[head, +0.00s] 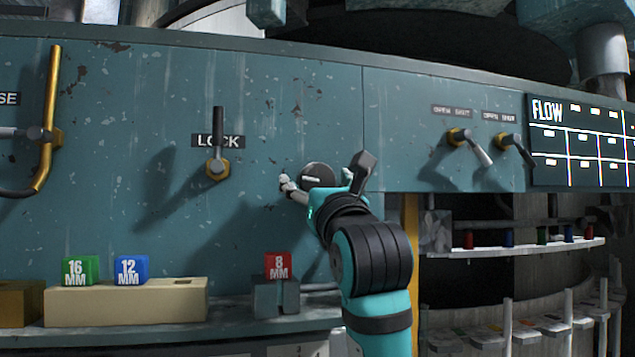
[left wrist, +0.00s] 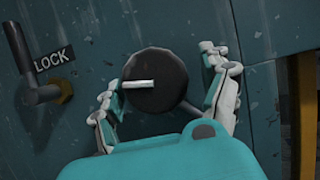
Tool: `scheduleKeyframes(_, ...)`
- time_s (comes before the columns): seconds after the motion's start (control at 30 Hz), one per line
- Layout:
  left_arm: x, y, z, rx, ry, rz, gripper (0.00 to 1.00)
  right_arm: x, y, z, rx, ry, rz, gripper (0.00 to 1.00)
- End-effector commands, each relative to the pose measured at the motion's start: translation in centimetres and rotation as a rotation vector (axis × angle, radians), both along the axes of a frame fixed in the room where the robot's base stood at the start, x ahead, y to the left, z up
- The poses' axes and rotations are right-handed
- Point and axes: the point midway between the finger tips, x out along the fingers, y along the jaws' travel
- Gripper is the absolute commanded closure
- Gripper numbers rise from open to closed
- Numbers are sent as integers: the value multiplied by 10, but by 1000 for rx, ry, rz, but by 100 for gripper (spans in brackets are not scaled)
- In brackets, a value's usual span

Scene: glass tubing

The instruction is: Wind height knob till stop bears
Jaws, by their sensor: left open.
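A round dark knob (head: 317,174) with a white pointer line sticks out of the teal panel. It also shows in the left wrist view (left wrist: 155,80), its white line lying nearly level. My left gripper (head: 318,184) is open at the knob. In the left wrist view my left gripper (left wrist: 163,84) has one finger on each side of the knob, with a gap on the right side. I cannot tell whether the left finger touches it. No stop can be made out. My right gripper is not in view.
A black lever (head: 217,130) marked LOCK stands upright left of the knob. Below are a green 16 MM block (head: 80,270), a blue 12 MM block (head: 131,269) and a red 8 MM block (head: 277,265). Two valve levers (head: 470,145) are at the right, beside the FLOW board (head: 580,140).

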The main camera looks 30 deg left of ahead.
Motion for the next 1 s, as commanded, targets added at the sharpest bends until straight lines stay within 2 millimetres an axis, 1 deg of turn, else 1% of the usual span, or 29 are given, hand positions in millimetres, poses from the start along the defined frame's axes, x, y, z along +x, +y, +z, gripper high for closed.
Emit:
scheduleKeyframes(0.13,0,0,0,0,0,1,20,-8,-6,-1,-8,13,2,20)
scheduleKeyframes(0.17,0,0,0,0,0,1,22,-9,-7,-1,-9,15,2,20)
scheduleKeyframes(0.37,0,0,0,0,0,1,48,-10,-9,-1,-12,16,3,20)
scheduleKeyframes(0.5,0,0,0,-1,0,1,66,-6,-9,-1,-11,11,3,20)
scheduleKeyframes(0.6,0,0,0,0,1,1,77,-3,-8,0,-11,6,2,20)
scheduleKeyframes(0.8,1,0,-2,-59,-65,0,77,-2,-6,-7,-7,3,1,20)
scheduleKeyframes(1.0,1,0,-1,-81,-92,1,77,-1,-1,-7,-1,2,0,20)
